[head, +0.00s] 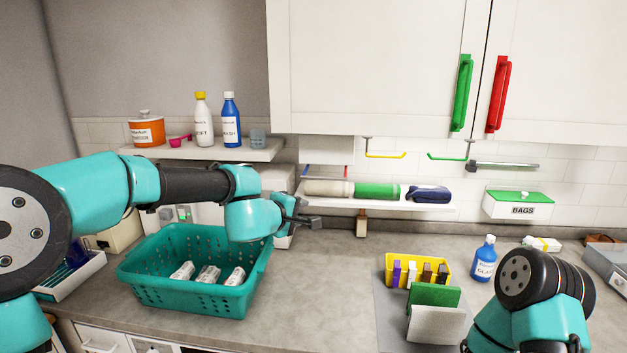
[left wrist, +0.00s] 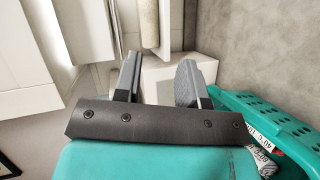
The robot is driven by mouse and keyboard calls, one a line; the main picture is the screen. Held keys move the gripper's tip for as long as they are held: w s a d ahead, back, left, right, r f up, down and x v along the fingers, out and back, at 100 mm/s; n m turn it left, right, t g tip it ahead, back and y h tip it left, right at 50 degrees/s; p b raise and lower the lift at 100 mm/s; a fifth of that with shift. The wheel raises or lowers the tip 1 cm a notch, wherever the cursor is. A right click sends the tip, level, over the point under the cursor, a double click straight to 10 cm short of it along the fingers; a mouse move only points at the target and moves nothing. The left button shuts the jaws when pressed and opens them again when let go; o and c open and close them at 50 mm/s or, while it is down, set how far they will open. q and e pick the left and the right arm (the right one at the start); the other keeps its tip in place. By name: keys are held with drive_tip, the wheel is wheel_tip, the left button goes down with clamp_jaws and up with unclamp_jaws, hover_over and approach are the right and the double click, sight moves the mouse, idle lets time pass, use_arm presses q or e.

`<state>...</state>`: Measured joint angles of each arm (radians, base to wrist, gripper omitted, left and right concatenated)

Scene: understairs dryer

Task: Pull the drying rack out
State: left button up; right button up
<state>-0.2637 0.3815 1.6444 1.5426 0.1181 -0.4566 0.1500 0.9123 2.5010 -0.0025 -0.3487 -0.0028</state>
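No part that I can surely name as the drying rack shows. A thin red and blue frame (head: 325,171) sits above the wall shelf (head: 427,206), below a white box (head: 325,150) under the cabinet. A grey bar (head: 503,166) is on the wall farther right. My left gripper (head: 310,212) is in front of the shelf's left end. In the left wrist view my left gripper (left wrist: 158,70) has its two fingers apart, with nothing between them. A white block (left wrist: 182,62) shows beyond its fingertips. My right arm is at the lower right; its gripper is out of view.
A teal basket (head: 143,286) with several white packets stands below my left arm. Rolled towels (head: 377,191) lie on the wall shelf. A yellow bin (head: 437,266), green and white boards, and a blue bottle (head: 483,259) stand at right. The counter's middle (head: 325,285) is clear.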

use_arm(q)
wheel_tip(320, 180, up, 6)
drive_tip(key=w+a+n+t, duration=0.1)
drive_tip(key=n, duration=0.1)
drive_tip(key=shift+w+a+t, duration=0.3)
drive_tip(key=shift+f, duration=0.15)
approach(323, 178)
drive_tip(key=w, duration=0.1)
drive_tip(key=shift+x, duration=4.9)
drive_tip(key=shift+s+d+f, duration=0.1)
drive_tip(key=shift+d, duration=0.05)
clamp_jaws()
